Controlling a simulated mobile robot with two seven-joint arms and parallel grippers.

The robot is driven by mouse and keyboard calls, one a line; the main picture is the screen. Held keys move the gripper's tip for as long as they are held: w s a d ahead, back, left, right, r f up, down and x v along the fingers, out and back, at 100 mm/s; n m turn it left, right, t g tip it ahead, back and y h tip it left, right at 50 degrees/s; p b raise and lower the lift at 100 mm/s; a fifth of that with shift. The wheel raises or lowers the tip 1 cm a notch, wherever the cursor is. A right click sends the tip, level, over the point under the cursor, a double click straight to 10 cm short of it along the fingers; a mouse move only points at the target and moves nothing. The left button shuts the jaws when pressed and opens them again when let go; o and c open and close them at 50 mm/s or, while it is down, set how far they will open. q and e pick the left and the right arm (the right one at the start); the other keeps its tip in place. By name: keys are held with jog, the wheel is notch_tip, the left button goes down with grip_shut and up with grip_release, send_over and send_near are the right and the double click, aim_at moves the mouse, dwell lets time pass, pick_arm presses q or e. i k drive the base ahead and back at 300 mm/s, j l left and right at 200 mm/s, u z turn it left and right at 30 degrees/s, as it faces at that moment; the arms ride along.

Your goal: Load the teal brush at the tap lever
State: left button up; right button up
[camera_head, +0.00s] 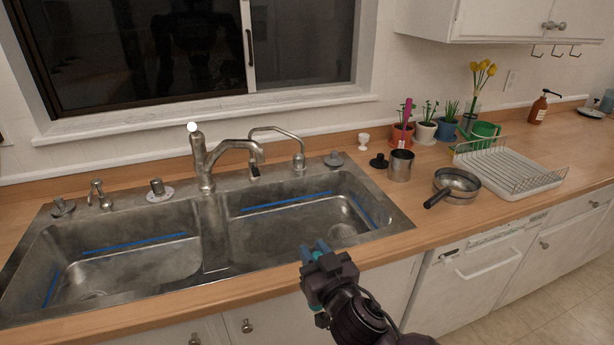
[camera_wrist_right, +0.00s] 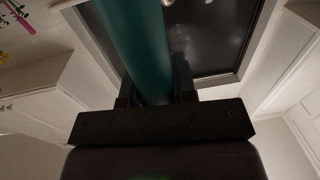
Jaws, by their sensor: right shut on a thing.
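My right gripper (camera_head: 320,258) is in front of the right sink basin, near the counter's front edge. It is shut on the teal brush (camera_wrist_right: 138,45), whose thick teal shaft rises between the fingers in the right wrist view. In the head view only small teal-blue parts show at the gripper, and the bristles cannot be made out. The main tap (camera_head: 205,165) stands behind the sink divider, well away from the gripper. Its upright lever (camera_head: 195,140) has a bright white tip. My left gripper is not in view.
The double steel sink (camera_head: 215,272) lies open below the tap. A smaller curved tap (camera_head: 298,152) stands to its right. Right of the sink are a metal cup (camera_head: 400,168), pans (camera_head: 457,185), potted plants (camera_head: 425,132) and a dish rack (camera_head: 530,182). Blue strips line the basins.

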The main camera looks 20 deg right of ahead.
aim_at(192, 128)
jog(key=i+j+z, duration=0.1)
jog(key=j+z, duration=0.2)
jog(key=j, duration=1)
jog(key=i, duration=0.5)
